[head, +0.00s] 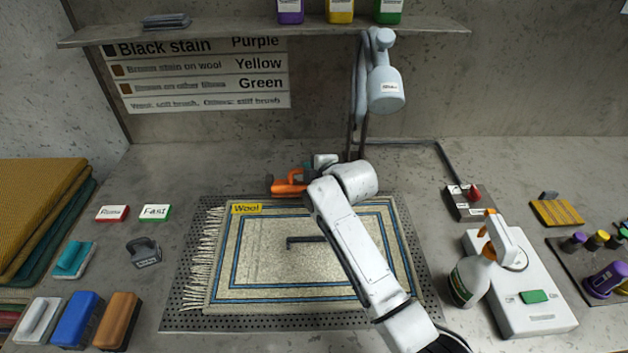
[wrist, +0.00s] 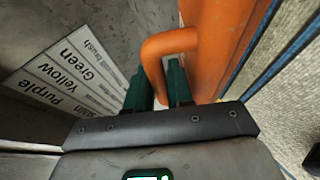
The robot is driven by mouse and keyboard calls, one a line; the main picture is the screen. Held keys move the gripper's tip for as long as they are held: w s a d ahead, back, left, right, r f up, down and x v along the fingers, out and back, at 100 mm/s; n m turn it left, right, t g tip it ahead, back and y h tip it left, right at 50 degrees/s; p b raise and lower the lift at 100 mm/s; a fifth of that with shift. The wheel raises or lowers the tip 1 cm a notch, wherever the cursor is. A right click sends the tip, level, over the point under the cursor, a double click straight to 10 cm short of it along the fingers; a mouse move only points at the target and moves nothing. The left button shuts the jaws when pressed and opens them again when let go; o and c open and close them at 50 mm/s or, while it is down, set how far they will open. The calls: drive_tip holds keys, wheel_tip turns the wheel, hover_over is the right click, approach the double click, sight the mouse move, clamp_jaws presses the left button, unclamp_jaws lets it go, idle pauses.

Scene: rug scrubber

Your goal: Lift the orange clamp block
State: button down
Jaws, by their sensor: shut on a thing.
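The orange clamp block (head: 288,187) is at the back edge of the rug, left of my wrist, in the head view. In the wrist view its orange body (wrist: 217,45) fills the upper middle, with a bent orange handle coming off its left side. My gripper (wrist: 158,88) has its two dark green fingers on either side of this handle and is shut on it. The fingertips are partly hidden by the handle. In the head view my wrist hides the right end of the block. Whether the block touches the rug cannot be told.
The cream rug (head: 265,262) with blue stripes lies on a perforated dark plate (head: 300,320), a dark bar (head: 303,240) on it. A grey lamp-like head (head: 385,90) hangs behind my wrist. A spray bottle (head: 470,278) stands at right; brushes and sponges (head: 80,318) lie at left.

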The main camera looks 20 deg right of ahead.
drive_tip(key=shift+w+d+r, duration=0.2)
drive_tip(key=shift+w+r, duration=0.1)
drive_tip(key=shift+w, duration=0.15)
drive_tip(key=shift+w+d+r, duration=0.1)
drive_tip(key=shift+w+r, duration=0.15)
drive_tip(key=shift+w, duration=0.15)
drive_tip(key=g, duration=0.1)
drive_tip(key=w+g, duration=0.1)
drive_tip(key=shift+w+d+m+g, duration=0.3)
drive_tip(key=shift+m+g, duration=0.1)
drive_tip(key=shift+w+f, duration=0.2)
drive_tip(key=shift+w+d+f+b, duration=0.1)
drive_tip(key=shift+w+d+b, duration=0.15)
drive_tip(key=shift+w+b, duration=0.5)
drive_tip(key=shift+y, duration=0.3)
drive_tip(key=c, duration=1.4)
unclamp_jaws()
drive_tip(key=shift+w, duration=0.15)
